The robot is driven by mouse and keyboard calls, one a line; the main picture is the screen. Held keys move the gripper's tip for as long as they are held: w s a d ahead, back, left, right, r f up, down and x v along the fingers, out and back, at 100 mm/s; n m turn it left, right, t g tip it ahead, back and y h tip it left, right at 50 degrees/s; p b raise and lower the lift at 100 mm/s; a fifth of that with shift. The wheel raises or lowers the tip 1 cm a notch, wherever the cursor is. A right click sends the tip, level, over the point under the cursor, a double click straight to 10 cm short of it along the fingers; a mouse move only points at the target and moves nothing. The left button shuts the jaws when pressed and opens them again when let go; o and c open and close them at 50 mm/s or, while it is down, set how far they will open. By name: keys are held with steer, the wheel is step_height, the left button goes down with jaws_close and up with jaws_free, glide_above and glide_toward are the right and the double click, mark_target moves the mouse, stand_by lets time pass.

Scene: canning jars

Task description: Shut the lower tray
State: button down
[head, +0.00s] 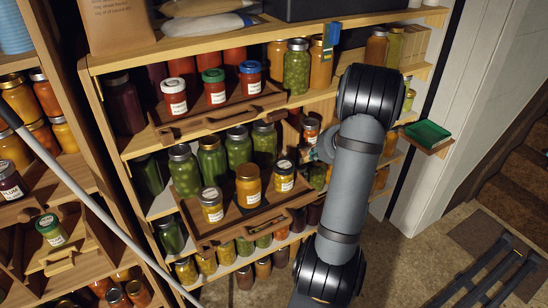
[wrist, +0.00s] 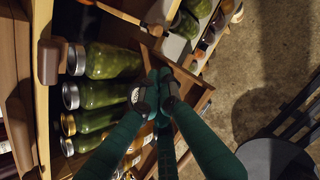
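The lower tray (head: 225,234) is a brown wooden tray sticking out from the lower shelf in the head view, tilted in the picture. It holds a larger amber jar (head: 248,186) and two small labelled jars (head: 212,204) (head: 284,176). In the wrist view the tray's wooden wall (wrist: 186,68) runs beyond my fingertips, with its corner at the right. My gripper (wrist: 158,88) has dark green fingers with the tips close together, apparently shut and empty, near the tray's right end. Whether they touch the tray is unclear. In the head view my arm mostly hides the gripper.
Green jars (head: 239,147) stand behind the tray. The upper tray (head: 217,120), with several red jars, also sticks out above. A small shelf with a green box (head: 427,133) is at the right. Open floor (head: 395,270) lies in front, with a dark metal frame (head: 490,270).

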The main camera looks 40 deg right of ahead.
steer(key=w+f+n, duration=0.1)
steer(key=w+f, duration=0.1)
steer(key=w+f+n, duration=0.2)
steer(key=w, duration=0.1)
steer(key=w+f+n+y, duration=0.1)
steer(key=w+f+n, duration=0.1)
steer(key=w, duration=0.1)
steer(key=shift+t, duration=0.4)
steer(key=w+p, duration=0.1)
steer(key=w+d+p, duration=0.1)
steer(key=w, duration=0.1)
steer(key=shift+w+f, duration=0.1)
steer(key=shift+f, duration=0.05)
steer(key=shift+w+d+f+p, duration=0.15)
steer(key=shift+w+p, duration=0.15)
steer(key=shift+w, duration=0.25)
